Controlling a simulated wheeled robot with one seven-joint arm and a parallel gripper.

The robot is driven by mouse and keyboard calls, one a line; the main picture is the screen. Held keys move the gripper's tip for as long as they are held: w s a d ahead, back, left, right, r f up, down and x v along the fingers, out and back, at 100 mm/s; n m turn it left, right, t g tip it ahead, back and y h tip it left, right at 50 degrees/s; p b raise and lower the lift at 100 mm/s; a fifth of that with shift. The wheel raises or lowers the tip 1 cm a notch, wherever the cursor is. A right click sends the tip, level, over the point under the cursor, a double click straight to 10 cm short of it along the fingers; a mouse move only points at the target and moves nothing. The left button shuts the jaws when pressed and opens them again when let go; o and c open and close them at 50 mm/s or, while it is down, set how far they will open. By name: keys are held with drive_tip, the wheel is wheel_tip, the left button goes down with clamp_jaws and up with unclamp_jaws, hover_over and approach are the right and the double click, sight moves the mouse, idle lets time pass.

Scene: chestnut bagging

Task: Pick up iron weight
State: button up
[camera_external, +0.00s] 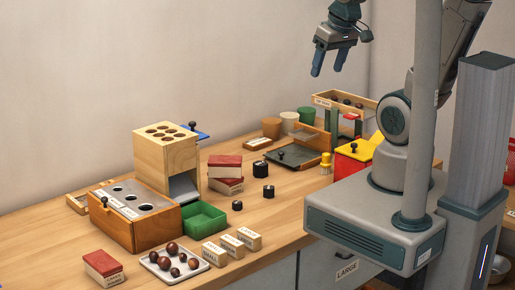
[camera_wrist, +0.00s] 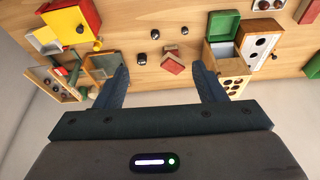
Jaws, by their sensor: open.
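Dark iron weights stand upright on the wooden table, apart from each other. The rear one (camera_external: 260,169) has a pale label and stands right of the red-topped boxes. A middle one (camera_external: 268,192) and a smaller one (camera_external: 237,205) stand nearer the front. In the wrist view they show as small dark shapes: the rear one (camera_wrist: 142,59), the middle one (camera_wrist: 155,34) and the small one (camera_wrist: 185,30). Which one the task means I cannot tell. My gripper (camera_external: 329,65) is open and empty, high above the table's back, fingers down; its fingers also show in the wrist view (camera_wrist: 160,72).
Red-topped boxes (camera_external: 225,162), a wooden block with holes (camera_external: 165,153) and a green tray (camera_external: 205,218) stand left of the weights. A dark tray (camera_external: 292,158) and a red box with a yellow lid (camera_external: 352,160) stand right. Bare tabletop surrounds the front weights.

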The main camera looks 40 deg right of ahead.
drive_tip(key=w+d+f+m+g+b, duration=0.1)
drive_tip(key=w+m+b, duration=0.1)
drive_tip(key=w, duration=0.3)
drive_tip(key=w+d+f+m+b, duration=0.1)
drive_tip(key=w+f+m+b, duration=0.1)
drive_tip(key=w, duration=0.3)
drive_tip(key=m+g+b, duration=0.3)
drive_tip(key=m+b, duration=0.9)
drive_tip(key=m, duration=0.1)
hover_over(260, 163)
drive_tip(key=f, duration=3.2)
drive_tip(key=shift+d, duration=0.35)
drive_tip(key=shift+a+f+p, duration=0.15)
drive_tip(key=shift+f+p, duration=0.1)
drive_tip(key=shift+f, duration=1.1)
drive_tip(key=shift+a+f+p, duration=0.15)
drive_tip(key=shift+f+p, duration=0.05)
drive_tip(key=shift+f, duration=1.15)
drive_tip(key=shift+r, duration=0.1)
clamp_jaws()
drive_tip(key=shift+r, duration=0.1)
